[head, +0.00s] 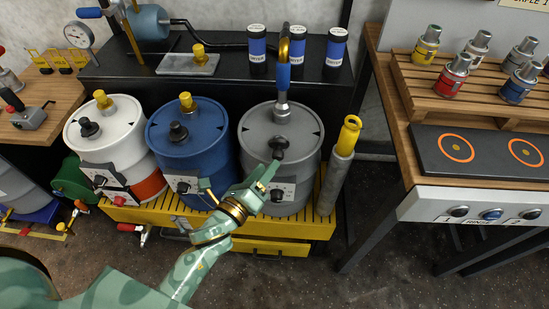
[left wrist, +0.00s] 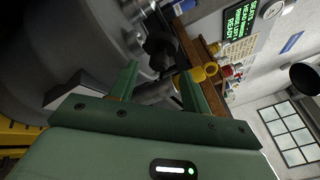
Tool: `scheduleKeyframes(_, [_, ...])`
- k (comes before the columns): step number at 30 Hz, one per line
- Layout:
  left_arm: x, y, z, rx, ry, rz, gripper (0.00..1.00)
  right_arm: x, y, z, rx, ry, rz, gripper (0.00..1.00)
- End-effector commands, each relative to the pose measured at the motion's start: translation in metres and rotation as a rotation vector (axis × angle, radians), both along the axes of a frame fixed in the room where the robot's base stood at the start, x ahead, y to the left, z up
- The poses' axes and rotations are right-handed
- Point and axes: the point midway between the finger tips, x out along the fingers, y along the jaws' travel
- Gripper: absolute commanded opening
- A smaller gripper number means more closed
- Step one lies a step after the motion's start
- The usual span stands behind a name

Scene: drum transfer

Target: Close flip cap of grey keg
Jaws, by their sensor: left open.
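The grey keg (head: 258,128) stands at the right end of a row of three kegs. Its black flip cap (head: 279,143) is on the front part of the lid; I cannot tell how far it is open. My left gripper (head: 271,168) is just in front of the cap, near the keg's front rim. In the left wrist view, the gripper (left wrist: 158,74) is open with nothing between its fingers. The dark cap (left wrist: 160,50) shows just beyond the fingertips, and the keg (left wrist: 75,40) fills the upper left. My right gripper is not in view.
A metal fitting with a blue handle (head: 283,76) rises from the grey keg's lid. A grey post with a yellow top (head: 349,133) stands close on the right. The blue keg (head: 205,140) and white keg (head: 120,140) are left. A yellow platform (head: 318,228) lies beneath.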

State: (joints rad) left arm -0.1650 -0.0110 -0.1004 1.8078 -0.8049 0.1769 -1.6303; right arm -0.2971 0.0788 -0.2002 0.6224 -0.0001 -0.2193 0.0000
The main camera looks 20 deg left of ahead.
Motion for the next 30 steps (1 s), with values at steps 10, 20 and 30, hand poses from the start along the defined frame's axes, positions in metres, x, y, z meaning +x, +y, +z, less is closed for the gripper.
scheduleKeyframes(10, [0.044,-0.009,-0.001,-0.001,0.001,-0.001,0.48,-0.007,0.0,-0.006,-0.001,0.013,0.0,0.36])
scheduleKeyframes(20, [0.046,-0.009,-0.001,-0.002,0.002,0.0,0.37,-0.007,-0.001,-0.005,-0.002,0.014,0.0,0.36])
scheduleKeyframes(30, [0.046,-0.009,0.001,-0.003,0.007,-0.001,0.03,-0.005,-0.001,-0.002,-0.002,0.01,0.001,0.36])
